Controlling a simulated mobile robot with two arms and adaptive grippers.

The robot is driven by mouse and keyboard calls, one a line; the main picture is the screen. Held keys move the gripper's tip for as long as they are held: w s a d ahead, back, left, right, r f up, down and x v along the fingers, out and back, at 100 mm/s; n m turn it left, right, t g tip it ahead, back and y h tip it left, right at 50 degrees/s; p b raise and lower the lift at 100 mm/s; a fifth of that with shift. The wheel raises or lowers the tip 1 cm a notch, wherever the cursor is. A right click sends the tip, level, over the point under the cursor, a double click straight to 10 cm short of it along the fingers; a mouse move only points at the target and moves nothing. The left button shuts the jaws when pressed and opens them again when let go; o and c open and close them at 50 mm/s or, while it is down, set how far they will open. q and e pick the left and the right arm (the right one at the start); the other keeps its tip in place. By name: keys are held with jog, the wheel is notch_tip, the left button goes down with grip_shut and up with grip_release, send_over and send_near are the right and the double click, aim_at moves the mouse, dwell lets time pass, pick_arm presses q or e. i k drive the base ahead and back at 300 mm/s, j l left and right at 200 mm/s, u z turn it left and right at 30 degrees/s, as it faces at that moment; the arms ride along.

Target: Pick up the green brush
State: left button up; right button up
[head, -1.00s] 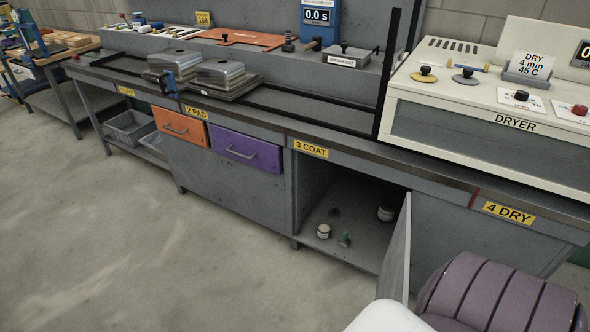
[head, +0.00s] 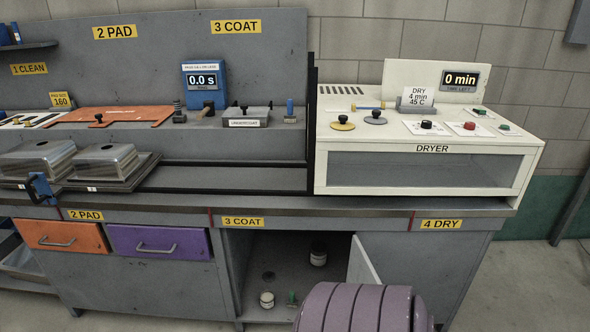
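A small green item (head: 292,297), probably the green brush, stands on the floor of the open cabinet under the "3 COAT" label (head: 243,222). It is too small to make out its shape well. A white-lidded jar (head: 267,300) stands just left of it, and another jar (head: 318,255) stands deeper in the cabinet. My ribbed mauve arm part fills the bottom centre, just right of the green item. Neither of my grippers is in view.
The cabinet door (head: 363,264) stands open on the right side of the opening. Orange (head: 62,237) and purple (head: 160,242) drawers are shut at left. The dryer (head: 430,150) stands on the bench at right.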

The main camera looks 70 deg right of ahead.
aim_at(291, 301)
jog(key=i+z, duration=0.2)
jog(key=z, duration=0.25)
jog(key=i+z, duration=0.2)
jog(key=z, duration=0.3)
jog(key=i+j+z, duration=0.15)
jog(key=z, duration=0.3)
